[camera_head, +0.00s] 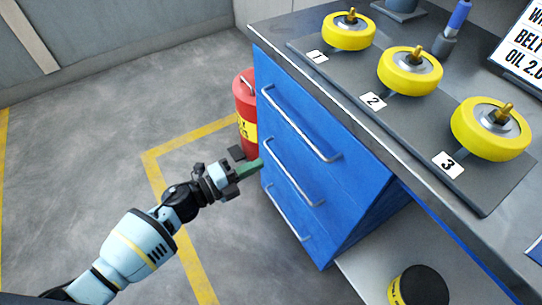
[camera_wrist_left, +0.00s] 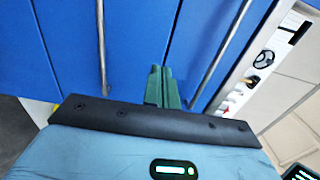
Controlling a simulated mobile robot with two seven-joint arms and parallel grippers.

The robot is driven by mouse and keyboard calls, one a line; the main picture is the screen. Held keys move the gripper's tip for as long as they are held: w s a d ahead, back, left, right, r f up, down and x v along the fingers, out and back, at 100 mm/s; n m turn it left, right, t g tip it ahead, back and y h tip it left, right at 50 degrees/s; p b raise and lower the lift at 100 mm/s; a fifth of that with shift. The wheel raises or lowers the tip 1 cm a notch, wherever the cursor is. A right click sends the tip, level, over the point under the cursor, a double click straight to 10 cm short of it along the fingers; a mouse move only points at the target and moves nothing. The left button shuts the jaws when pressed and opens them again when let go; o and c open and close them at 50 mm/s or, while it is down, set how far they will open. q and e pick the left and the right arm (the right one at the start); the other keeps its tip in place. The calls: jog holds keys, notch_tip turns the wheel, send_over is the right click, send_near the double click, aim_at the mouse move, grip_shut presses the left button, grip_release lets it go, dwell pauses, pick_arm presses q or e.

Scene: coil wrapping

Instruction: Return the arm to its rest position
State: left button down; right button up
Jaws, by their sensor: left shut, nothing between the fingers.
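My left arm comes in from the lower left in the head view. Its gripper (camera_head: 250,168) is in front of the left edge of the blue drawer cabinet (camera_head: 300,135). The green fingers are together with nothing between them. In the left wrist view the shut fingers (camera_wrist_left: 164,86) point at the blue drawer fronts (camera_wrist_left: 140,40), between two metal handles. I cannot tell whether the fingertips touch the cabinet. My right gripper is not in view.
Yellow wheels numbered 1 (camera_head: 349,32), 2 (camera_head: 409,71) and 3 (camera_head: 490,129) sit on a dark mat on the workbench. A red canister (camera_head: 246,112) stands beside the cabinet. A dark round container (camera_head: 421,287) is below the bench. The grey floor at left (camera_head: 80,150) is clear.

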pick_arm(q)
jog(key=v, duration=0.3)
dwell(0.4)
